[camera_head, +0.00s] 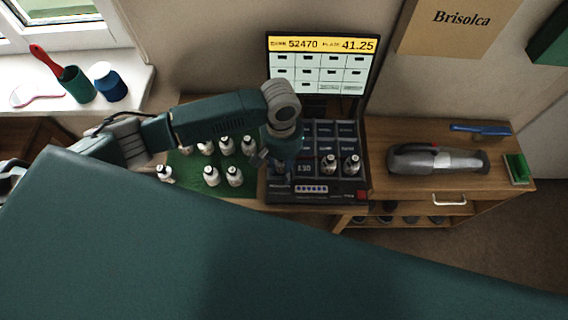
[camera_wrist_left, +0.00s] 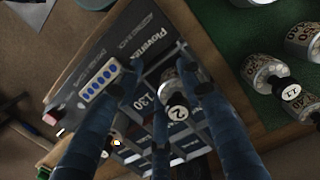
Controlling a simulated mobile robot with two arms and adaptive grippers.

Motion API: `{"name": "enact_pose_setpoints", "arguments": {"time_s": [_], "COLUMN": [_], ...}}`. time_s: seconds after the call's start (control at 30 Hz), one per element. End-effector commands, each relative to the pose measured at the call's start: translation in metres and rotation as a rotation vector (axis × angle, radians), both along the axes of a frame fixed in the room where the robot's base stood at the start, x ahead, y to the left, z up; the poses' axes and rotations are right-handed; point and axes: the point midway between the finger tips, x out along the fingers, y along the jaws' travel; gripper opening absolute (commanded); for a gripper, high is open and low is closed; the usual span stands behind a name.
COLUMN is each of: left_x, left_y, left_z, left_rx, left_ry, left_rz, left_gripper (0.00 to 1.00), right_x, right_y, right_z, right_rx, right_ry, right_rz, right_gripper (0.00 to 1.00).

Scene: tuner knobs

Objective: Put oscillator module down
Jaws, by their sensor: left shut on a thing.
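The oscillator module (camera_wrist_left: 171,82), a small silvery cylinder with a black knob marked "2", sits between the blue fingers of my left gripper (camera_wrist_left: 163,88), which is shut on it. In the head view my left gripper (camera_head: 279,160) points down over the left part of the black console (camera_head: 318,189), and its fingers mostly hide the held module. The module is beside the cell reading "130"; I cannot tell whether its base touches the console. Two modules (camera_head: 329,164) (camera_head: 351,165) stand upright in cells at the console's right. My right gripper is not in view.
Several similar modules (camera_head: 211,176) stand on the green mat (camera_head: 188,184) left of the console. A lit screen (camera_head: 320,66) stands behind the console. A handheld vacuum (camera_head: 436,160) lies to the right. My large teal body part covers the foreground.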

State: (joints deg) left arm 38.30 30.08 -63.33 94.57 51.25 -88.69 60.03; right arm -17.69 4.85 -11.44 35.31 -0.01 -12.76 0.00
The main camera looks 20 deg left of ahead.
Motion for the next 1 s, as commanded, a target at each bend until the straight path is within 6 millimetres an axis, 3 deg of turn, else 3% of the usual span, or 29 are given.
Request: {"name": "enact_pose_setpoints", "arguments": {"time_s": [0.2, 0.23, 0.3, 0.73, 1.0], "left_x": [0.0, 0.0, 0.0, 0.001, 0.005], "left_y": [0.0, 0.0, 0.001, 0.0, 0.002], "left_z": [-0.004, -0.005, -0.005, 0.004, 0.058], "left_rx": [0.001, 0.001, 0.001, 0.0, -0.003], "left_ry": [-0.001, 0.0, 0.0, -0.003, -0.004], "left_rz": [0.0, 0.0, 0.0, -0.002, -0.002], "left_gripper": [0.09, 0.42, 0.56, 0.57, 0.57], "right_x": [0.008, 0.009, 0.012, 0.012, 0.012], "right_y": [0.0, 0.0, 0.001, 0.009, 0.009], "right_z": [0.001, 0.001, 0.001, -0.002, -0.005], "right_rx": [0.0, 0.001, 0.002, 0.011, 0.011], "right_ry": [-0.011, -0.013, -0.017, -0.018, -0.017], "right_rz": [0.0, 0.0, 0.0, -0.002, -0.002], "right_gripper": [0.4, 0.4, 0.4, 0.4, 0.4]}}
